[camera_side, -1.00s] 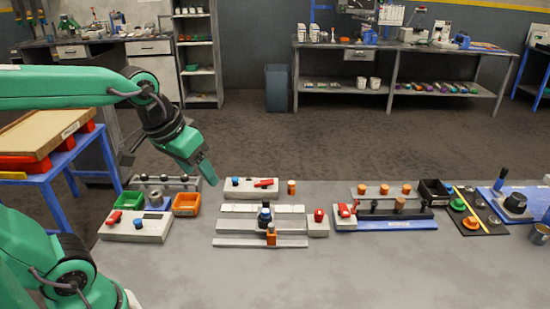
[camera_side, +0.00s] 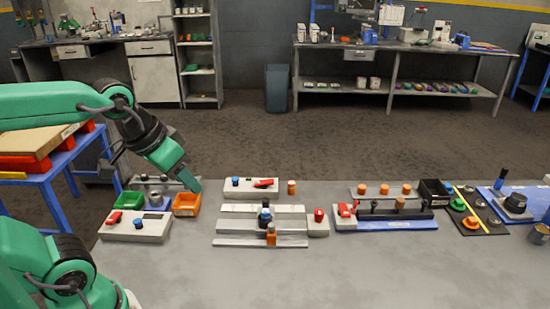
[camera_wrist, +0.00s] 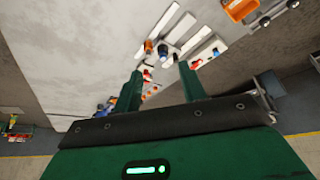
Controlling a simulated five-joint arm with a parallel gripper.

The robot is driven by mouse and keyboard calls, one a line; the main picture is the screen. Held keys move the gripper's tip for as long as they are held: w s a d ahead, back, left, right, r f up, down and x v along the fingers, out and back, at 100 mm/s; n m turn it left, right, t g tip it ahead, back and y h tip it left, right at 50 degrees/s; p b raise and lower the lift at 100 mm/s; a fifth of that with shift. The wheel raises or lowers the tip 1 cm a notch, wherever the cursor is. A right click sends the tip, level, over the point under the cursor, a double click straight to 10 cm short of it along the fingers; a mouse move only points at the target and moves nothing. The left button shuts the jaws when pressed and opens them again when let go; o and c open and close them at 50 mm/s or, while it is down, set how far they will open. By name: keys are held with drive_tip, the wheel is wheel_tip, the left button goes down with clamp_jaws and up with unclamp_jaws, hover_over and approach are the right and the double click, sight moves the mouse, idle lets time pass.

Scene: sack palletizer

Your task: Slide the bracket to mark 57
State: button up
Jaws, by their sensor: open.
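The slide fixture has pale rails (camera_side: 235,226) at the middle of the bench. A dark blue-topped piece (camera_side: 264,216) sits across the rails, with an orange block (camera_side: 271,235) in front of it. I cannot tell which of them is the bracket, and the mark numbers are too small to read. My gripper (camera_side: 193,185) is above and left of the fixture, over the orange bin, apart from the rails. In the wrist view my gripper (camera_wrist: 158,86) shows two spread green fingers with nothing between them.
The orange bin (camera_side: 186,205) and a green bin (camera_side: 128,202) are at left, behind a grey box with a red lever (camera_side: 152,229). Another switch box (camera_side: 243,189) stands behind the rails. A blue-based fixture (camera_side: 375,224) is to the right. The bench front is clear.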

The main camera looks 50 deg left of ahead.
drive_tip(key=w+n+g, duration=0.1)
drive_tip(key=w+n, duration=0.1)
drive_tip(key=w, duration=0.5)
drive_tip(key=n+g, duration=0.4)
hover_over(266, 200)
drive_tip(key=f, duration=1.3)
drive_tip(key=shift+s, duration=0.4)
drive_tip(key=shift+w+f, duration=0.35)
drive_tip(key=shift+f, duration=0.15)
drive_tip(key=shift+f, duration=3.9)
clamp_jaws()
